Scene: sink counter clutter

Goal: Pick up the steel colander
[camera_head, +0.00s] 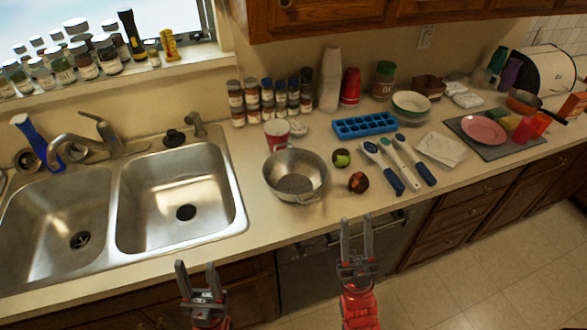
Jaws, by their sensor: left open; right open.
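The steel colander (295,176) is a grey metal bowl with a side handle. It sits upright on the counter, right of the double sink, near the front edge, and looks empty. My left gripper (197,266) is open and empty, low in front of the counter, below and left of the colander. My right gripper (356,224) is open and empty, in front of the counter edge, below and right of the colander. Neither gripper touches it.
A red and white cup (277,132) stands just behind the colander. A green fruit (341,158) and a dark red fruit (358,182) lie close to its right. Brushes (397,165) lie further right. The steel sink (178,195) is on the left.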

